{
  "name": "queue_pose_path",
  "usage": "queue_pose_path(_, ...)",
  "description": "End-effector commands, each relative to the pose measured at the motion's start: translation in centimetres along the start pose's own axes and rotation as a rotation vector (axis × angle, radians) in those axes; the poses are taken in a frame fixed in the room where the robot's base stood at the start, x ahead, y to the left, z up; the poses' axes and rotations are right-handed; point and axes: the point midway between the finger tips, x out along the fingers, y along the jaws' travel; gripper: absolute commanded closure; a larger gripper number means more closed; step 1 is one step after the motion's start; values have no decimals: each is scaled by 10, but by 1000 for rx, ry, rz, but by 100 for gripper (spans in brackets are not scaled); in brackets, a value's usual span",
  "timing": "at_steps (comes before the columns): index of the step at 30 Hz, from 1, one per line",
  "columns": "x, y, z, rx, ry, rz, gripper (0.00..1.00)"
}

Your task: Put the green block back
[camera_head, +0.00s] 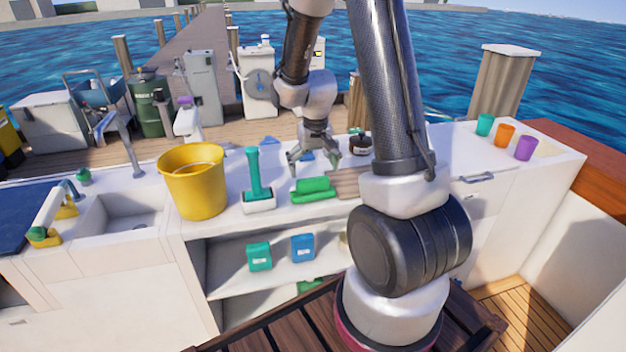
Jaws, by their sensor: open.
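A green block (314,185) lies on the white counter (225,222), right of the green-handled brush, with a flatter green piece under or in front of it; I cannot tell if they are one thing. My gripper (314,163) is open, pointing down over the counter just behind the green block. Its fingers are spread and appear empty. A small blue item (307,155) shows near the fingers. Another green item (309,286) shows partly on the lower shelf.
A yellow bucket (193,182) and a green-handled brush (254,180) in a white holder stand left of the block. A brown board (346,184) and dark jar (360,146) are to the right, partly near my arm. Green and blue containers (303,247) stand on the shelf below.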

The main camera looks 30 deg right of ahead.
Motion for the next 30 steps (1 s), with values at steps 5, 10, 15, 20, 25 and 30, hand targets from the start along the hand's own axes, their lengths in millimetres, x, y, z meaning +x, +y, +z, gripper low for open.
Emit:
queue_pose_path(5, -39, 0, 0, 0, 4, -1, 0)
queue_pose_path(10, -60, 0, 0, -1, 2, 0, 0)
queue_pose_path(15, -90, -1, 10, -19, 22, -6, 0)
queue_pose_path(20, -154, -2, 48, -77, 85, -23, 0)
queue_pose_path(25, -213, 3, 113, -158, 158, -44, 0)
queue_pose_path(30, -242, 10, 170, -226, 218, -61, 0)
